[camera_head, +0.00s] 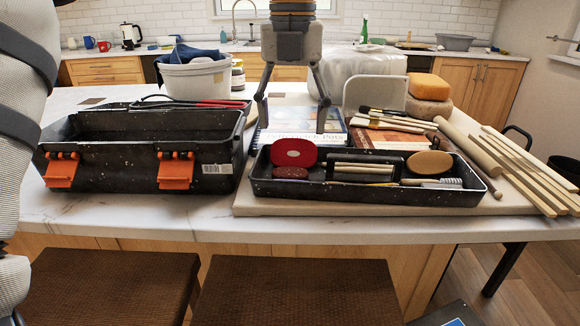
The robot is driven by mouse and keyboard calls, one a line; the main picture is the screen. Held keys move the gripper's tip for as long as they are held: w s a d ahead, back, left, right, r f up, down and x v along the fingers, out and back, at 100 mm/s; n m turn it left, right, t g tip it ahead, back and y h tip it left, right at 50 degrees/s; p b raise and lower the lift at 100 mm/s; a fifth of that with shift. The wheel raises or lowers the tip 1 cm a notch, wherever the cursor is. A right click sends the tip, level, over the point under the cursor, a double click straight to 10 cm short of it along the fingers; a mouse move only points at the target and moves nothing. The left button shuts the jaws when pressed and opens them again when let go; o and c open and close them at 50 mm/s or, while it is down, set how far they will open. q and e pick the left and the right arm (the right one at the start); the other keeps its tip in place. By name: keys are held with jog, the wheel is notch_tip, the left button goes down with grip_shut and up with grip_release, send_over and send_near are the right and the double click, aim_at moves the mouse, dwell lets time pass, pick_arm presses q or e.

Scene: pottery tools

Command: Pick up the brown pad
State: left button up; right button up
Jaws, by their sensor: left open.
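My left gripper (292,125) points straight down from the top middle, its two fingers spread wide with nothing between them. It is above the worktop near a book, behind the black speckled tray (370,198). A tan-brown oval pad (429,163) lies at the right end of this tray, to the right of the gripper and apart from it. A red pad (294,151) and a smaller dark red-brown pad (291,173) lie at the tray's left end. I cannot tell for sure which one the task calls brown. My right gripper is out of view.
A black toolbox (110,178) with orange latches stands left of the tray. A white bucket (195,80) is behind it. Wooden sticks (515,170) and a rolling pin (467,147) lie at right. Orange and brown blocks (428,88) are stacked behind. Two stools stand in front.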

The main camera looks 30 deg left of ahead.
aim_at(290, 171)
pick_arm(q)
notch_tip(290, 171, down, 9)
jog(key=shift+s+a+f+p, duration=0.1)
jog(key=shift+s+p, duration=0.05)
jog(key=shift+p, duration=0.15)
jog(key=c, duration=0.5)
